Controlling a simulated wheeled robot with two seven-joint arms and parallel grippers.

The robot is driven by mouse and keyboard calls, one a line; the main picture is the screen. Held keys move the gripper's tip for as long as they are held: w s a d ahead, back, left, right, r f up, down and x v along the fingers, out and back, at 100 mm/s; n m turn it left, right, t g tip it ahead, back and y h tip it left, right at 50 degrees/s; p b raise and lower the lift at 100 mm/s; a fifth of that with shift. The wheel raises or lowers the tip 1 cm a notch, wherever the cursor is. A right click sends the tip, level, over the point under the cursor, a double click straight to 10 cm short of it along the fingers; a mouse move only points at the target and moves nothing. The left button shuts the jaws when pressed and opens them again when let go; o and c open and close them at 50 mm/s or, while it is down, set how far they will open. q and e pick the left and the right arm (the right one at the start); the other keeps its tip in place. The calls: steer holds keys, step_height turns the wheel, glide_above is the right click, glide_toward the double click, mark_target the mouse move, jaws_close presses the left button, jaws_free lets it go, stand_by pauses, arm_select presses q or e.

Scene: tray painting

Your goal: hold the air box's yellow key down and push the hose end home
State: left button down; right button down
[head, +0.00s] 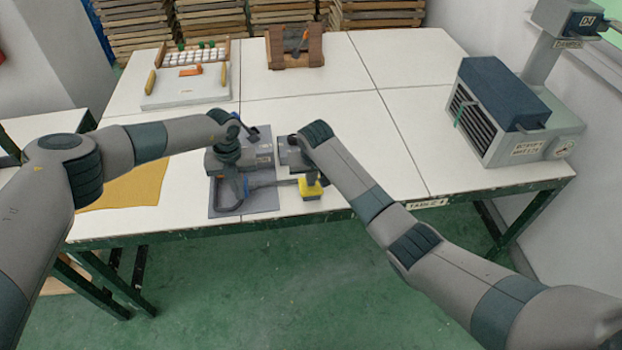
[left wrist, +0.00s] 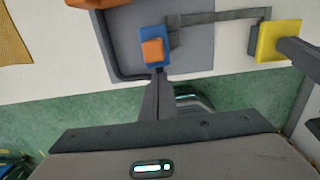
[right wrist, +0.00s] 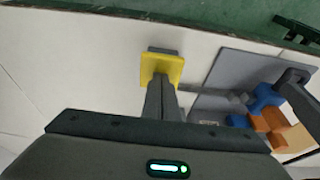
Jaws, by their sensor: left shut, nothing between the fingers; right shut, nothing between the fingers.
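The yellow key (head: 311,189) is a square pad near the table's front edge; it also shows in the left wrist view (left wrist: 275,42) and the right wrist view (right wrist: 161,67). My right gripper (right wrist: 162,82) is shut with its tips at the key, apparently touching; whether the key is down I cannot tell. A grey bar (left wrist: 225,16) runs from the key's side to a blue piece with an orange block (left wrist: 153,48). My left gripper (left wrist: 158,72) is shut, tips right at that blue piece. A dark hose (left wrist: 108,50) curves toward it over the grey mat (head: 228,207).
A yellow cloth (head: 125,190) lies left on the white table. A white tray (head: 185,88), an egg-like rack (head: 193,54) and a brown wooden stand (head: 294,48) are at the back. A grey machine (head: 500,110) stands right. The table's middle right is clear.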

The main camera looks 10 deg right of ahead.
arm_select(q)
steer(key=shift+f, duration=0.3)
arm_select(e)
steer(key=shift+s+f, duration=0.1)
steer(key=shift+f, duration=0.05)
arm_select(q)
steer(key=shift+w, duration=0.1)
steer(key=shift+w, duration=2.65)
stand_by(0.7)
